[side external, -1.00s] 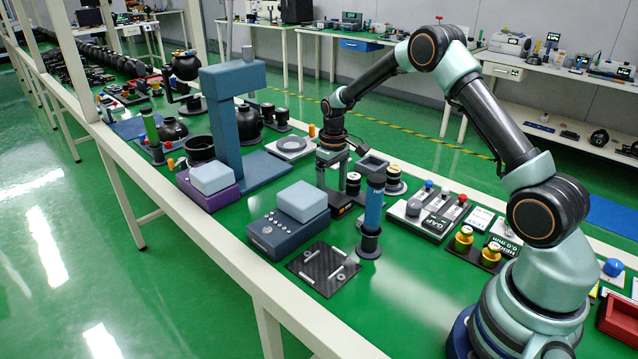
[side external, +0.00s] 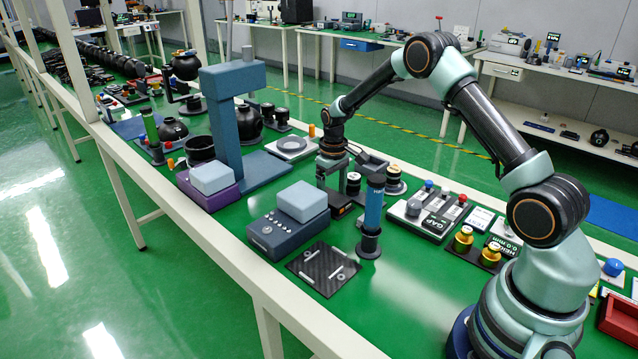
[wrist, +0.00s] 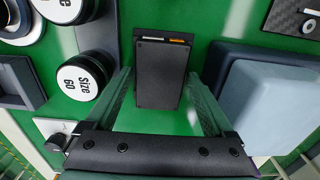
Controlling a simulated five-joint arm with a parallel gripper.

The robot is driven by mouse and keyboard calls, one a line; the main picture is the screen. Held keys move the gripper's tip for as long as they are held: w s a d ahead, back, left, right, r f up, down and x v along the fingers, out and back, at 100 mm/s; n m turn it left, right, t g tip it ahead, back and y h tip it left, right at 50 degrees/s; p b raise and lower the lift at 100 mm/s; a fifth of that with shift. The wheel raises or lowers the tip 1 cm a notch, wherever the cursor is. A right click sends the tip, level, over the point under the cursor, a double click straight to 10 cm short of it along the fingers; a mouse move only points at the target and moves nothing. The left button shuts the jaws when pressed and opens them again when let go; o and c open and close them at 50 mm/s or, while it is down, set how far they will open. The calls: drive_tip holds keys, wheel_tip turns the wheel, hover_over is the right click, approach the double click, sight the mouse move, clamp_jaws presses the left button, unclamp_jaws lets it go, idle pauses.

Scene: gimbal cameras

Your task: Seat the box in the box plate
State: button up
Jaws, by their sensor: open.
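A flat black box (wrist: 158,72) with a small orange and pale marking along one end is in the middle of the wrist view. In the side view the dark box (side external: 339,207) is low on the green table, partly hidden by my gripper. My gripper (side external: 334,192) is open and points down over it. In the wrist view the fingers are on either side of the box, and I cannot tell whether they touch it. A grey square frame with a recess (side external: 374,163), perhaps the box plate, stands behind my gripper. It shows at the left of the wrist view (wrist: 12,101).
A blue-grey block (side external: 302,199) on a device with knobs (side external: 281,236) is close by on the left. A blue cylinder (side external: 373,208) stands in front on the right. Dark pots with white "Size 60" tops (wrist: 83,76) stand near the frame. Green table shows right of the cylinder.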

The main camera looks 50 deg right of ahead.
sight(332, 196)
clamp_jaws()
wheel_tip(332, 196, up, 20)
drive_tip(key=s+a+f+n, duration=0.6)
drive_tip(key=a+n, duration=0.2)
drive_tip(key=n, duration=0.1)
drive_tip(key=s+a+f+n, duration=0.6)
drive_tip(key=a+n, duration=0.3)
drive_tip(key=shift+s, duration=0.4)
drive_tip(key=shift+a, duration=0.1)
